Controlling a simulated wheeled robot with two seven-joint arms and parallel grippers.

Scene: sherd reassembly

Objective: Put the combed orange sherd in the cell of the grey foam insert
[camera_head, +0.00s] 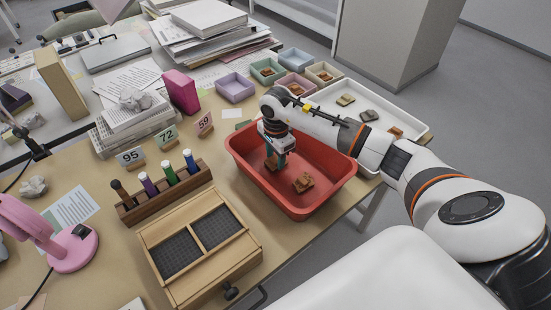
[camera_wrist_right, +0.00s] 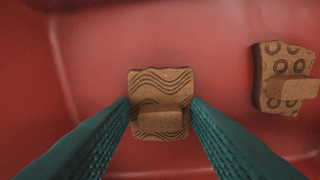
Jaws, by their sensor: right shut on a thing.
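My right gripper (camera_head: 275,157) reaches down into a red tub (camera_head: 323,205). It is shut on the combed orange sherd (camera_wrist_right: 159,88), an orange-brown piece with dark wavy lines and a raised block. In the right wrist view, the sherd sits between the two green fingers (camera_wrist_right: 160,110). I cannot tell whether it still touches the tub's floor. The grey foam insert (camera_head: 178,254) lies in a wooden box (camera_head: 165,222), left of the tub, and shows two dark grey cells side by side. My left gripper is out of view.
Another sherd with ring marks (camera_head: 303,183) lies in the tub and shows in the wrist view (camera_wrist_right: 285,75). A marker rack (camera_head: 160,198) stands behind the wooden box. A white tray (camera_head: 375,98) with several sherds and small coloured boxes (camera_head: 236,88) stand beyond the tub.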

